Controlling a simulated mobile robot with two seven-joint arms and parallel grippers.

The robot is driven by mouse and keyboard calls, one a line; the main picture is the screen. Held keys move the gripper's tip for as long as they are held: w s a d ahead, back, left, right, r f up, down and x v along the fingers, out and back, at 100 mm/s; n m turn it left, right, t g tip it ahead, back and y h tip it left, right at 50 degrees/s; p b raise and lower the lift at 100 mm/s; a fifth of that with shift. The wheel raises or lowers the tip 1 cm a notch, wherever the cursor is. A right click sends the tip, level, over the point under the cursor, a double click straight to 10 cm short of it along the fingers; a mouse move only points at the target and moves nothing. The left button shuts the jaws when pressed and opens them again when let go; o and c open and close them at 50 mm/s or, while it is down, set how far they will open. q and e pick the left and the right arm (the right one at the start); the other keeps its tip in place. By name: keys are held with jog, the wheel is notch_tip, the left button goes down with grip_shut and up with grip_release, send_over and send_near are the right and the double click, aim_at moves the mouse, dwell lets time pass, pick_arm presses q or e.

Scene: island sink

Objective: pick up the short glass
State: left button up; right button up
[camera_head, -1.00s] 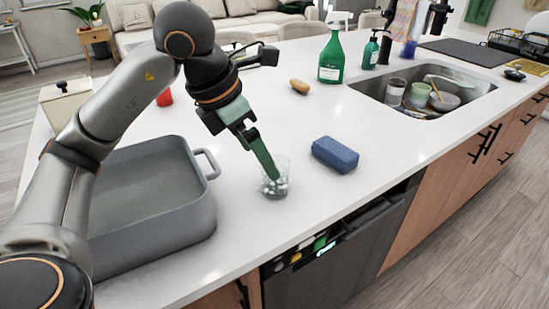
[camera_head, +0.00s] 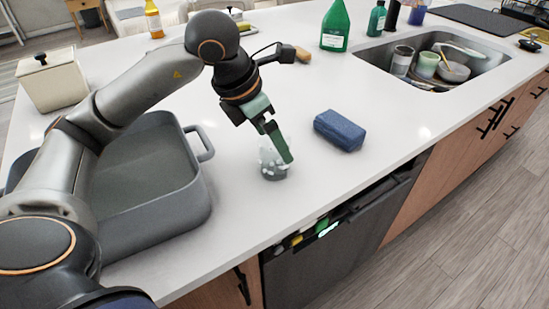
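The short glass (camera_head: 273,171) stands on the white island counter, right of the grey roasting pan. It is small and clear, with pale specks showing on or in it. My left gripper (camera_head: 278,147) points down at the glass, with a green finger slanting across the right part of its rim. Only one finger shows clearly, so I cannot tell how wide the gripper is or whether it touches the glass. My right gripper is not in view.
The grey roasting pan (camera_head: 202,141) stands to the left. A blue sponge-like block (camera_head: 340,130) lies close on the right. A green bottle (camera_head: 335,27) and the sink (camera_head: 395,82) are farther back. The counter's front edge is near the glass.

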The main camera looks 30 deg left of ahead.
pick_arm(q)
jog(key=x, duration=0.4)
jog(key=shift+w+d+f, duration=0.15)
jog(key=shift+f, duration=0.2)
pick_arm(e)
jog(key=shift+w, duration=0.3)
pick_arm(q)
jog(key=shift+r, duration=0.1)
jog(key=c, duration=1.4)
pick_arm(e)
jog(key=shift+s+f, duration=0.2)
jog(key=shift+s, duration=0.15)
